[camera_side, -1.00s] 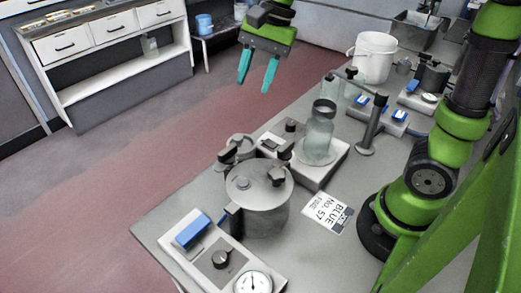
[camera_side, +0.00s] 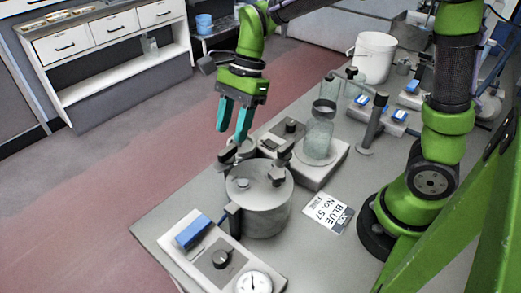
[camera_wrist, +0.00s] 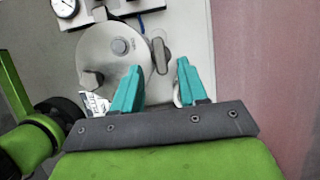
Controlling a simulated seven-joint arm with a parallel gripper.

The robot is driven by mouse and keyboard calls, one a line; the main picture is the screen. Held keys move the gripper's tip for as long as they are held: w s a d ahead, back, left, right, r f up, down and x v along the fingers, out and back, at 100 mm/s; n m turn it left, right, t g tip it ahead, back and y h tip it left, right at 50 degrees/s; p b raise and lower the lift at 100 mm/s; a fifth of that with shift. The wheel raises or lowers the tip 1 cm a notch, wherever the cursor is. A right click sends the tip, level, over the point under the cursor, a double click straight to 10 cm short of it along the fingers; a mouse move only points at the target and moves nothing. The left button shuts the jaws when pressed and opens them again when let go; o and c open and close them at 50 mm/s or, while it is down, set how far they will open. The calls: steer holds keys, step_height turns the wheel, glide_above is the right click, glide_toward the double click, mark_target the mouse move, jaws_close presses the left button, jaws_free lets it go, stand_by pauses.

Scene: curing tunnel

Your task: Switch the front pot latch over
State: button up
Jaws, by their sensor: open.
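The grey pot (camera_side: 262,212) stands near the table's front corner, with a round lid and a small knob; in the wrist view its lid (camera_wrist: 112,62) lies beyond my fingers. One dark latch (camera_side: 229,156) is at the lid's left edge, seen as a rounded bar (camera_wrist: 160,56) in the wrist view. Another dark latch (camera_side: 281,156) is at the lid's right edge, also in the wrist view (camera_wrist: 90,79). I cannot tell which is called front. My gripper (camera_side: 231,135) is open and empty, fingers pointing down, just above and behind the left latch; contact is unclear.
A control box with a blue switch (camera_side: 193,231), knob and gauge (camera_side: 253,282) stands in front of the pot. A glass jar (camera_side: 319,135) on a grey unit is behind it. A label card (camera_side: 328,212) lies on the table to the right. The floor at left is clear.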

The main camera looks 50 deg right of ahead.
mark_target(228, 149)
steer(key=shift+x, duration=2.2)
jaws_close()
